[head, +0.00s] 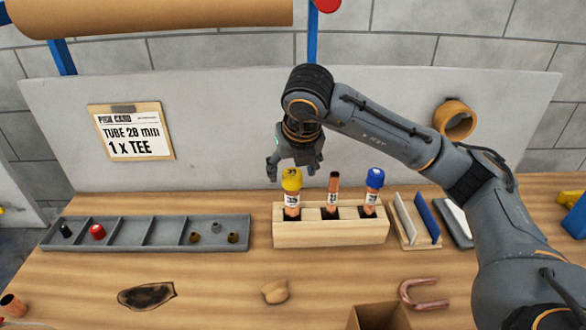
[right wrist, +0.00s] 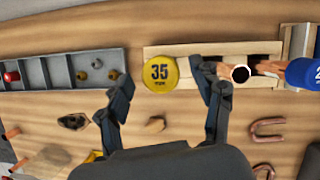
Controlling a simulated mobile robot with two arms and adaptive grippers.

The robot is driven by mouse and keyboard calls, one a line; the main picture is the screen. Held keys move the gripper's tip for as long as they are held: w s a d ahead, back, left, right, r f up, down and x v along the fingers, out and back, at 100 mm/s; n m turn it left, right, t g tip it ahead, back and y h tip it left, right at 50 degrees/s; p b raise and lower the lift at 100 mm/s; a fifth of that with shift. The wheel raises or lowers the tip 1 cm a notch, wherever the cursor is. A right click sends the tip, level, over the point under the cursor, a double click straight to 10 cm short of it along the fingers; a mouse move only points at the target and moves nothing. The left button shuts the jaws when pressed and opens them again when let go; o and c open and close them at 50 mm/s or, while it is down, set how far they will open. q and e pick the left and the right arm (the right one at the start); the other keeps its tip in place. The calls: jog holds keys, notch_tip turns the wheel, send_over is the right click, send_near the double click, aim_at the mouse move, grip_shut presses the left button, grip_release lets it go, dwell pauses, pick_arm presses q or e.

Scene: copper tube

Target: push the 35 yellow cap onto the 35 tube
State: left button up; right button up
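The yellow cap (head: 291,179) marked 35 sits on top of the copper 35 tube (head: 292,200), which has a white label. The tube stands upright in the left slot of a wooden rack (head: 330,237). How far down the cap sits cannot be told. My right gripper (head: 292,166) is just above and behind the cap in the head view. In the right wrist view its fingers (right wrist: 167,84) are spread wide, with the yellow cap (right wrist: 161,73) framed between the tips and nothing held. My left gripper is not in view.
The rack also holds a thin copper tube (head: 333,182) and a blue-capped tube (head: 374,180). A grey compartment tray (head: 150,247) with small caps lies left. A copper U-bend (head: 421,296) and a wooden box (head: 380,317) are at the front. Upright plates (head: 427,218) stand right.

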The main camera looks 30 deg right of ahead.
jog(key=v, duration=1.2)
dwell(0.6)
